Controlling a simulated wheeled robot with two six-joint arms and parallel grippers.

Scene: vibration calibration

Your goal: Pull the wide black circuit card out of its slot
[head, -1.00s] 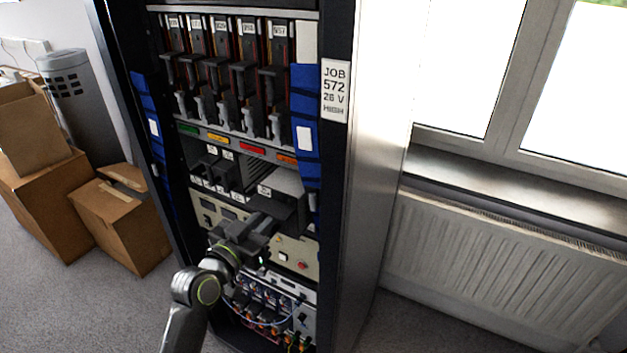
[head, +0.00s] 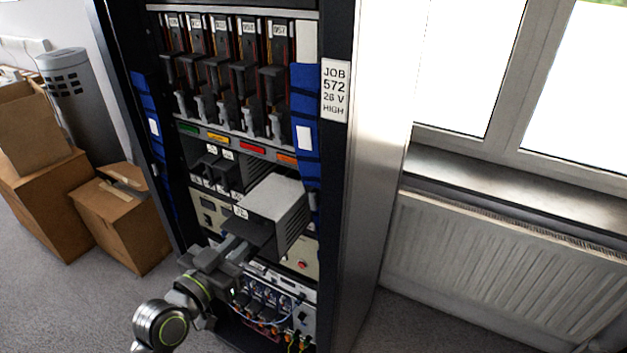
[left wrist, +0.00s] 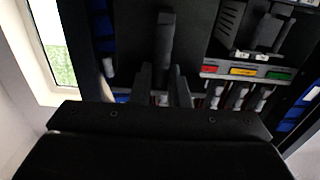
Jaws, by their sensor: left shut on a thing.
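The wide black circuit card (head: 292,225) is a wide module with a pale grey top, a vented dark side and a black front. It sticks out well forward of the middle shelf of the rack. I cannot see whether its rear end is still inside the slot. My left gripper (head: 236,247) is shut on the card's front handle. In the left wrist view my left gripper's fingers (left wrist: 163,88) stand on either side of the dark handle (left wrist: 166,42). My right gripper is in neither view.
Narrow black modules (head: 212,165) sit left of the card in the same shelf. Tall cards (head: 235,75) fill the bay above. A beige panel (head: 303,257) and cabled units (head: 270,300) lie below. Cardboard boxes (head: 120,220) stand left, a radiator (head: 500,260) right.

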